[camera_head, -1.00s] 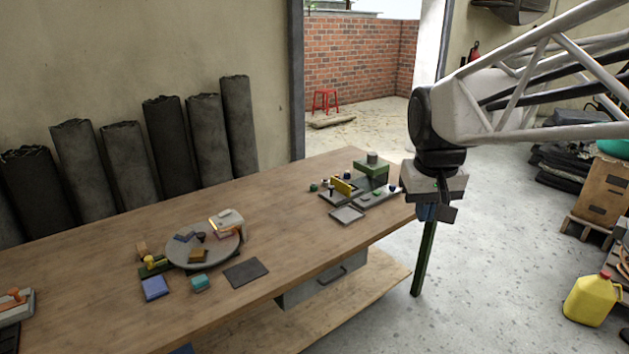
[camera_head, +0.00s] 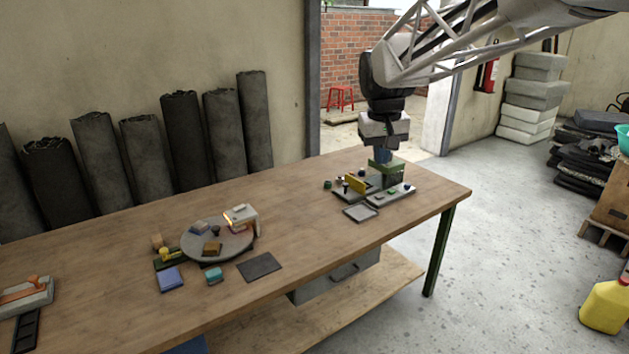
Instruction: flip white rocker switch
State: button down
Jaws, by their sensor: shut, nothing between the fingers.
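A small control board (camera_head: 345,193) sits on the right part of the wooden table. It carries a yellow block (camera_head: 355,184), several small dark and green knobs, a pale strip (camera_head: 393,196) and a green box (camera_head: 391,170) at its back. I cannot make out a white rocker switch at this size; it may be too small or hidden. My gripper (camera_head: 382,157) points down, just above or in front of the green box, with its fingers shut and empty. I cannot tell whether it touches the box, whose top it partly covers.
A grey square tray (camera_head: 360,213) lies in front of the board. A round grey plate (camera_head: 190,246) with small blocks stands further left, beside a dark mat (camera_head: 260,266). The table (camera_head: 320,234) is bare between them. Dark rolls (camera_head: 185,140) lean on the wall.

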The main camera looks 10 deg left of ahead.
jog(key=w+a+f+n, duration=0.2)
jog(key=w+a, duration=1)
jog(key=n+h, duration=0.1)
jog(key=n, duration=0.2)
send_over(245, 206)
jog(key=s+a, duration=0.1)
jog(key=a, duration=0.1)
notch_tip(245, 206, down, 19)
jog(key=shift+s+r+g, duration=0.1)
jog(key=shift+s+g, duration=0.1)
jog(key=shift+g, duration=0.1)
jog(key=shift+d, duration=0.1)
jog(key=f, duration=0.4)
jog(key=w+d+f, duration=0.1)
jog(key=f, duration=0.8)
jog(key=shift+w+d+f, duration=0.25)
jog(key=shift+f, duration=0.15)
